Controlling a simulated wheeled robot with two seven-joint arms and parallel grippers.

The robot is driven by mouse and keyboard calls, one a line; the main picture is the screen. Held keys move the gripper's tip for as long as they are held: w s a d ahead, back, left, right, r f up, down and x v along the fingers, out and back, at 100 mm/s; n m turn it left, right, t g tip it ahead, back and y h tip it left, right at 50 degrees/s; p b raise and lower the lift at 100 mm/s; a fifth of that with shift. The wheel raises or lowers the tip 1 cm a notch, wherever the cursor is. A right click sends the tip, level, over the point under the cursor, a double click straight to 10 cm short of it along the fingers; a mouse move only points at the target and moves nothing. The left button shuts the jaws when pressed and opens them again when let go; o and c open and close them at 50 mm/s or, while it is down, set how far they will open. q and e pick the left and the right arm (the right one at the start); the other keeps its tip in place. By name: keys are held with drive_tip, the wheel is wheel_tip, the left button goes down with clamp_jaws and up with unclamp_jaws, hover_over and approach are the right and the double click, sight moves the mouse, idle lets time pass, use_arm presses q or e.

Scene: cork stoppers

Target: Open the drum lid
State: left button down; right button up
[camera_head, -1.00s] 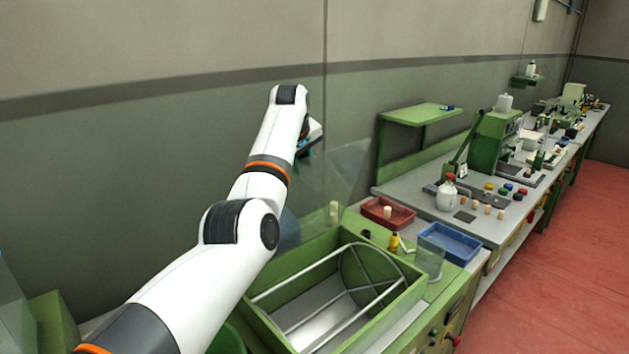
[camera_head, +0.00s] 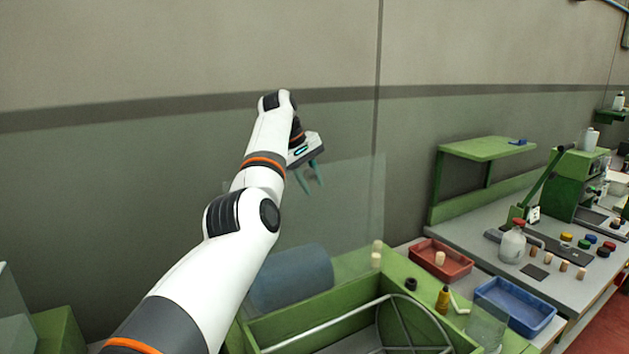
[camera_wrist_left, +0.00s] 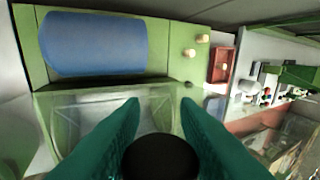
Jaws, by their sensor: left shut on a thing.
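The drum lid (camera_head: 352,215) is a clear panel. It stands raised at the back of the green drum housing (camera_head: 405,288), which is open on top with a metal rod frame (camera_head: 385,325) inside. My left gripper (camera_head: 312,182) is high up by the lid's upper part, fingers pointing down. In the left wrist view its green fingers close on a dark round knob (camera_wrist_left: 160,157). The knob's join to the lid cannot be made out. My right gripper is not in view.
Corks, a yellow bottle (camera_head: 443,300), a red tray (camera_head: 441,260) and a blue tray (camera_head: 515,305) are to the right. A bench with a green press (camera_head: 575,185) stands farther right. The wall is behind the lid.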

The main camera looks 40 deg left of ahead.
use_arm(q)
drive_tip(key=shift+d+f, duration=0.1)
drive_tip(key=shift+f, duration=0.15)
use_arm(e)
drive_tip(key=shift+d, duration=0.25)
use_arm(q)
drive_tip(key=c, duration=1.3)
unclamp_jaws()
drive_tip(key=shift+o, duration=1)
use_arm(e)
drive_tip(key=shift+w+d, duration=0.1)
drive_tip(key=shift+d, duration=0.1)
use_arm(q)
drive_tip(key=shift+r, duration=0.15)
drive_tip(key=p+v, duration=0.3)
drive_tip(key=v, duration=0.8)
drive_tip(key=shift+r, duration=0.4)
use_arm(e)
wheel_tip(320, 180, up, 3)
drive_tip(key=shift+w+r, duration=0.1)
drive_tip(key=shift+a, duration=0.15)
use_arm(q)
drive_tip(key=shift+f, duration=0.15)
